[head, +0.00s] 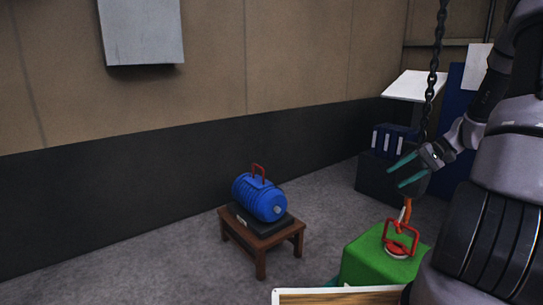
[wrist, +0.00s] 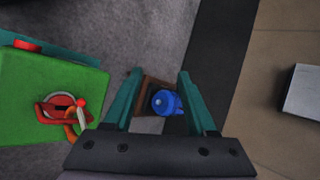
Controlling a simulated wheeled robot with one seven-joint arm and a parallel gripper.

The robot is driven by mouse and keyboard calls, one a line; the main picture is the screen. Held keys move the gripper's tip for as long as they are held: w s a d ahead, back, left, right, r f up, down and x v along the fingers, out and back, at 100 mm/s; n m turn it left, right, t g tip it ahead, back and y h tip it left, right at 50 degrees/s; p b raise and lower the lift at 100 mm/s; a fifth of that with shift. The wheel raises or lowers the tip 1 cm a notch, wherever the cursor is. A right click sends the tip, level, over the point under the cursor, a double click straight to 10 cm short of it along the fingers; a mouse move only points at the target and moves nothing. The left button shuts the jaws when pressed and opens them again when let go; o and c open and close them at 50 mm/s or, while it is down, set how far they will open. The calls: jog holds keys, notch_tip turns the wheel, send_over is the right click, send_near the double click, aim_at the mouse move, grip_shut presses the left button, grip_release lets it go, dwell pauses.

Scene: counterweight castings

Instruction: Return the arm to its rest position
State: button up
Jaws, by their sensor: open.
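My gripper (head: 403,171) is open and empty, with teal fingers pointing left in the head view. It is in the air above and near a green block (head: 372,259). The two spread fingers also show in the wrist view (wrist: 158,88). The green block has a red handle (head: 401,238) on top, and an orange hook (head: 407,212) hangs at that handle. Whether the hook is through the handle I cannot tell. In the wrist view the green block (wrist: 50,90) lies left of the fingers. My arm is bent at the right of the head view.
A blue ribbed motor-like casting (head: 259,197) with a red handle sits on a small wooden table (head: 262,240). A chain (head: 433,75) hangs beside my gripper. A dark cabinet with blue binders (head: 393,140) stands behind. A grey box (head: 142,32) is on the wall. Floor at left is clear.

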jog(key=s+a+r+t+h, duration=0.1)
jog(key=s+a+r+h, duration=0.1)
jog(key=s+a+r, duration=0.3)
jog(key=s+a+r+t+h, duration=0.2)
jog(key=s+a+r, duration=0.3)
jog(key=s+r, duration=0.4)
jog(key=s+a+r+n+t+h, duration=0.1)
jog(key=s+a+r, duration=0.4)
jog(key=r, duration=0.6)
jog(key=s+t+h, duration=0.1)
jog(key=s+h, duration=0.1)
jog(key=shift+a+r+h, duration=0.3)
jog(key=shift+r, duration=0.05)
